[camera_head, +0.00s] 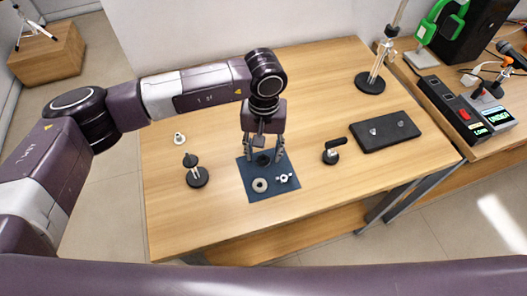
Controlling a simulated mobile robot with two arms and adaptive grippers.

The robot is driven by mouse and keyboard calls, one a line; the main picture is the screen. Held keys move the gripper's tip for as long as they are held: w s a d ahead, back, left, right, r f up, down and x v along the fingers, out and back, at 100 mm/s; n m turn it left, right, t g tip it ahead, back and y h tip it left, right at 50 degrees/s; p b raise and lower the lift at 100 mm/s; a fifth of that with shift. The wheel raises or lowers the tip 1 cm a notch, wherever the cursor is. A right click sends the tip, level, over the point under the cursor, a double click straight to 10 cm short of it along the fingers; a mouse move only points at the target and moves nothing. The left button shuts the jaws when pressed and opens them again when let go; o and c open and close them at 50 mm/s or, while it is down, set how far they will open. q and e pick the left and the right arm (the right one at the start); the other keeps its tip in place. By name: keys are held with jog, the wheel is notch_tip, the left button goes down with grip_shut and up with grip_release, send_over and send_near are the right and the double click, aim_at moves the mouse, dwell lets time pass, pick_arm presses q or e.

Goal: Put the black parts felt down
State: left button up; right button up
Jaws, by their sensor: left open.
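My left gripper (265,157) points down over a dark blue square mat (258,192) near the middle of the wooden table. Its two fingers are apart, one on each side of a small dark round part (263,159) at the mat's back edge; I cannot tell whether they touch it. A grey ring (260,185) and a small silver winged part (284,178) lie on the mat. A black flat pad (402,140) lies at the right of the table with two small light pieces on it. I cannot tell which flat piece is the black parts felt. My right gripper is out of view.
A black-based stand (197,178) and a small white part (179,138) are left of the mat. A black-handled item (331,152) stands to its right. A tall stand (370,82) is at the back right. The table's (310,212) front strip is clear.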

pick_arm(q)
notch_tip(320, 180, up, 11)
jog(key=b, duration=0.3)
dwell(0.5)
